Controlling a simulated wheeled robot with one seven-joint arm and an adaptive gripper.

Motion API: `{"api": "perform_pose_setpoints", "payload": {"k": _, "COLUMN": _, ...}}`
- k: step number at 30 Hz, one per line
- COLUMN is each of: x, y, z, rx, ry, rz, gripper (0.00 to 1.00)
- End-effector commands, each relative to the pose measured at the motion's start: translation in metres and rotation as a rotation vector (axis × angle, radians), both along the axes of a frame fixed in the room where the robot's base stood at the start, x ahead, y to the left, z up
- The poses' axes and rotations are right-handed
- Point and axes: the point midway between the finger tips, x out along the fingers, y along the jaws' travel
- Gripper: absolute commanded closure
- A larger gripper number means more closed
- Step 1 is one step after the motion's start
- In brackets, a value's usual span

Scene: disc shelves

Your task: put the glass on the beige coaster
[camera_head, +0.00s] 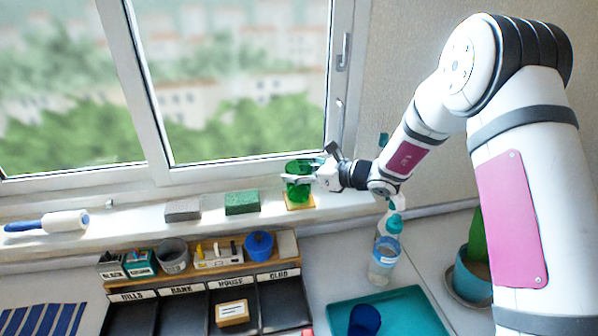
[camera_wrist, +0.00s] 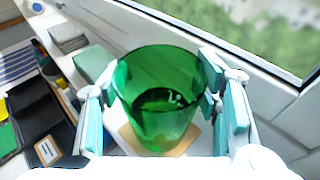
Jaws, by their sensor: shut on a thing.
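The green glass (camera_head: 298,182) is upright at the window sill in the head view. It also shows in the wrist view (camera_wrist: 158,100), between the fingers. My gripper (camera_head: 305,178) is shut on the glass, one finger on each side; the fingers also show in the wrist view (camera_wrist: 155,105). The beige coaster (camera_head: 300,203) lies on the sill directly beneath the glass and shows past its base in the wrist view (camera_wrist: 130,139). I cannot tell whether the glass base touches the coaster.
Left of the coaster on the sill are a green block (camera_head: 242,203), a grey block (camera_head: 183,210) and a lint roller (camera_head: 48,222). The window frame (camera_head: 250,166) is close behind. Below are an organizer (camera_head: 205,270), a bottle (camera_head: 384,258) and a teal tray (camera_head: 405,310).

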Motion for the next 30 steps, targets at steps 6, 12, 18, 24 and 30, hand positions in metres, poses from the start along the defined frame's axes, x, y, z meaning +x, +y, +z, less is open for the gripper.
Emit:
{"api": "perform_pose_setpoints", "payload": {"k": 6, "x": 0.0003, "y": 0.0003, "z": -0.0019, "rx": 0.001, "ry": -0.004, "rz": 0.001, "gripper": 1.00}}
{"api": "perform_pose_setpoints", "payload": {"k": 12, "x": 0.0004, "y": 0.0002, "z": -0.0046, "rx": 0.001, "ry": -0.002, "rz": 0.000, "gripper": 1.00}}
{"api": "perform_pose_setpoints", "payload": {"k": 18, "x": 0.0000, "y": 0.0000, "z": -0.0058, "rx": 0.000, "ry": -0.001, "rz": 0.000, "gripper": 0.23}}
{"api": "perform_pose_setpoints", "payload": {"k": 24, "x": 0.0000, "y": 0.0000, "z": -0.0057, "rx": 0.000, "ry": -0.001, "rz": 0.000, "gripper": 0.23}}
{"api": "perform_pose_setpoints", "payload": {"k": 30, "x": -0.0026, "y": -0.0070, "z": -0.0001, "rx": -0.001, "ry": -0.002, "rz": -0.003, "gripper": 0.23}}
